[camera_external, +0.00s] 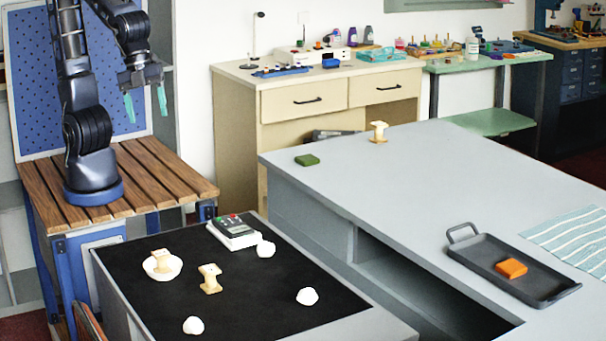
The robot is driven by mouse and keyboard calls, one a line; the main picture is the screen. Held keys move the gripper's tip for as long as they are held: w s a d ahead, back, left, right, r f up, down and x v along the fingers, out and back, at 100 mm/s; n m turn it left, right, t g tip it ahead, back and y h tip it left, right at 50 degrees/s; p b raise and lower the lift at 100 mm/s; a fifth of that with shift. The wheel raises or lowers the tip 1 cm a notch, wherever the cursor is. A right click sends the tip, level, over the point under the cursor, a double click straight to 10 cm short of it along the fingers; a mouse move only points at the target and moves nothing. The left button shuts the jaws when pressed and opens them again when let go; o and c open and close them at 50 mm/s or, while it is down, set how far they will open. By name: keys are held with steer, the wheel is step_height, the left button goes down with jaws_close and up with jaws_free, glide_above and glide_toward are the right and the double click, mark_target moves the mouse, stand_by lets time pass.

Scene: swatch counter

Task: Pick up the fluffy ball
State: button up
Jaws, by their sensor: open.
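Several small white roundish lumps lie on the black top of the low counter (250,310). One white lump (265,249) is beside the calculator-like device, another (307,296) is at the right, and a third (193,325) is near the front edge. They look alike and somewhat faceted; I cannot tell which is the fluffy ball, or whether their surface is fluffy. My gripper (147,115) hangs open and empty at the upper left, its two teal fingers apart and pointing down. It is well above and behind the black counter, far from the lumps.
A white bowl (176,272) with a cream spool-like piece in it stands beside another cream spool (210,279). The calculator-like device (233,232) is at the back. The grey counter at right holds a dark tray (481,243) with an orange block, a green block (307,160) and a striped cloth (572,240).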

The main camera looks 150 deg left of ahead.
steer(key=w+a+f+m+g, duration=0.1)
steer(key=w+a+f+m, duration=0.2)
steer(key=w+a+f, duration=0.25)
steer(key=m+g+h, duration=0.1)
steer(key=m+h, duration=0.2)
steer(key=m, duration=0.6)
glide_toward(267, 241)
steer(key=shift+d+f, duration=0.1)
steer(key=shift+d, duration=0.15)
steer(key=shift+w+d+f, duration=0.1)
steer(key=shift+d+f, duration=0.2)
steer(key=shift+f, duration=1.4)
steer(key=shift+w+d+f, duration=0.1)
steer(key=shift+d+f, duration=0.15)
steer(key=shift+f, duration=1.45)
steer(key=shift+d+f, duration=0.3)
steer(key=shift+f, duration=1.4)
steer(key=c, duration=1)
